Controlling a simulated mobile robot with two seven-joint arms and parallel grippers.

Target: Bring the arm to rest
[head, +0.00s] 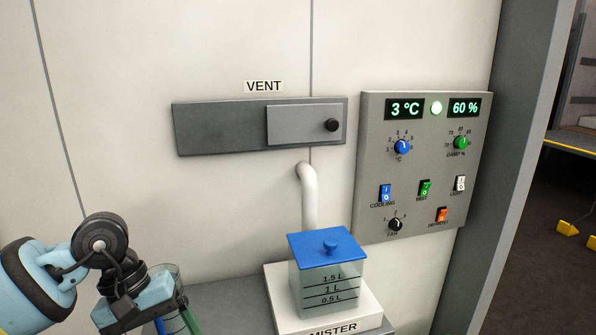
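My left arm comes in from the lower left, light blue with black joints. Its gripper (138,300) is at the bottom edge, low beside the grey counter. The fingertips are cut off or hidden, so I cannot tell whether it is open or shut. My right arm and gripper are out of view.
The mister tank (325,277) with its blue lid (326,247) stands on a white base (366,314) right of the gripper. Above are the vent slider (297,125), the white pipe (309,200) and the control panel (422,170). Bare grey counter (232,300) lies between gripper and tank.

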